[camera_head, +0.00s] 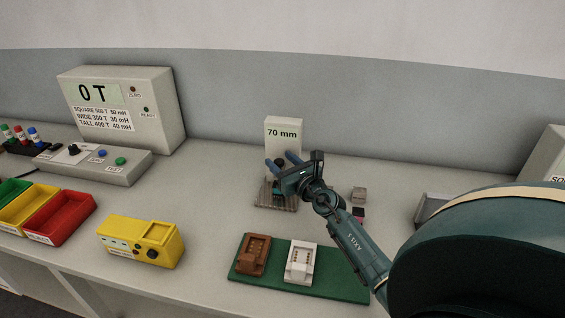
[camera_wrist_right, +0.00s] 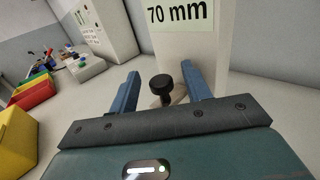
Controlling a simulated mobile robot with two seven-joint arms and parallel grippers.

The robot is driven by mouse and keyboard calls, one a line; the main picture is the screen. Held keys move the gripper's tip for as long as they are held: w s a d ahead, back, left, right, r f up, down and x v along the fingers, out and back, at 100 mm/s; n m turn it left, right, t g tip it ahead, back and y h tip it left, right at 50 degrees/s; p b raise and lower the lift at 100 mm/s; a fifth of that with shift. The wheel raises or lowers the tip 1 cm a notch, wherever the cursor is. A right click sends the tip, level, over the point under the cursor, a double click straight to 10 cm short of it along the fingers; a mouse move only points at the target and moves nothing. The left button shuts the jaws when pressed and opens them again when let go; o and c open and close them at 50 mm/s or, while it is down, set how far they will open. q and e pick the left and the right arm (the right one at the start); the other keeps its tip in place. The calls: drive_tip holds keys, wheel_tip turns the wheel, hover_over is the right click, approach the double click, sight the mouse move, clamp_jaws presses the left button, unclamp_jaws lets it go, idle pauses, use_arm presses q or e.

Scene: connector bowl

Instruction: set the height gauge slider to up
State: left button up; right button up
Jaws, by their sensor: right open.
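The height gauge (camera_head: 284,132) is a pale upright block labelled "70 mm", standing on a ribbed base (camera_head: 268,200) toward the back of the table. It also fills the top of the right wrist view (camera_wrist_right: 190,40). A black knob (camera_wrist_right: 161,86) sticks out at the front of the gauge. My right gripper (camera_head: 281,160) is open in front of the gauge. In the right wrist view its blue fingers (camera_wrist_right: 160,92) stand on either side of the knob, with gaps on both sides. In the head view the gripper hides much of the gauge's lower part. My left gripper is out of view.
A green board (camera_head: 330,287) with a brown and a white connector lies in front. A yellow device (camera_head: 140,240) and red (camera_head: 62,217), yellow and green bins are at left. A grey display unit (camera_head: 160,110) stands behind them. Small blocks (camera_head: 359,194) lie right of the gauge.

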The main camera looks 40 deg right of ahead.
drive_tip(key=shift+s+f, duration=0.1)
drive_tip(key=s+a, duration=0.1)
drive_tip(key=s, duration=1.2)
drive_tip(key=shift+b, duration=0.3)
